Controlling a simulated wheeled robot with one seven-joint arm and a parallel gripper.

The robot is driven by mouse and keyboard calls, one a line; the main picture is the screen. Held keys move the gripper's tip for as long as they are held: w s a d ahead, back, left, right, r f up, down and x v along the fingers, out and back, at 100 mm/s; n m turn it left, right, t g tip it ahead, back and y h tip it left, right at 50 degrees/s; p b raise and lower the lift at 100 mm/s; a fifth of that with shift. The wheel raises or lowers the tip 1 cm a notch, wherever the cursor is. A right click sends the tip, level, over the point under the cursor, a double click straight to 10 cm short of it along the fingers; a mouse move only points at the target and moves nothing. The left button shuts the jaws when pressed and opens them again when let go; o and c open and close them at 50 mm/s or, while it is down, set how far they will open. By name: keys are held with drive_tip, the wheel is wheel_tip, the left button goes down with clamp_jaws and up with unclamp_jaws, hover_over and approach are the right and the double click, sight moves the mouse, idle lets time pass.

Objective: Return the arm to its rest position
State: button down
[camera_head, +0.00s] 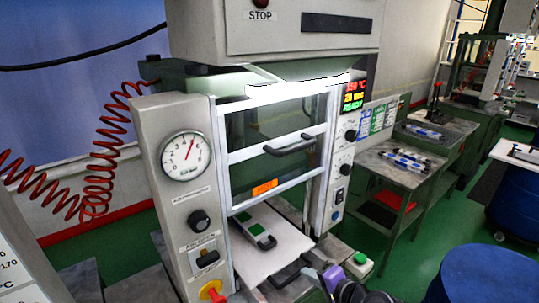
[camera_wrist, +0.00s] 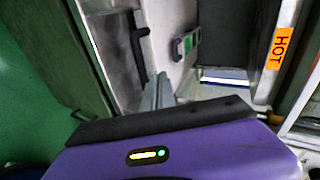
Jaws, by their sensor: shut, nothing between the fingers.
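My gripper shows at the bottom edge of the head view, where its purple body and dark arm parts stand at the front of the press. In the wrist view my gripper (camera_wrist: 162,82) has its grey fingers together with nothing held. The press (camera_head: 185,235) has a framed window door (camera_head: 275,150) with a black handle, and a gap below the door. A light tray (camera_head: 265,262) sits in that gap and bears a dark grey mould (camera_head: 253,226) with green patches. The mould also shows in the wrist view (camera_wrist: 187,45), beyond the fingers.
A black tray handle (camera_head: 285,275) is close to my gripper. A box with a green button (camera_head: 360,262) is just to the right. A blue round stool or drum top (camera_head: 488,272) stands at right. Side tables (camera_head: 400,165) stand behind it. Green floor is open between them.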

drive_tip(key=w+d+r+n+t+h, duration=0.1)
drive_tip(key=w+d+r+t+h, duration=0.1)
drive_tip(key=d+r, duration=0.15)
drive_tip(key=s+d+n+t+h+b, duration=0.1)
drive_tip(key=s+d+n+t+h, duration=0.2)
drive_tip(key=s, duration=0.9)
drive_tip(key=s+r+n+h+b, duration=0.1)
drive_tip(key=s+n+b, duration=0.4)
drive_tip(key=s, duration=3.3)
drive_tip(key=shift+s+d+r+n+g+h+b, duration=0.15)
drive_tip(key=shift+s+d+n+g+h+b, duration=0.25)
drive_tip(key=shift+n, duration=0.2)
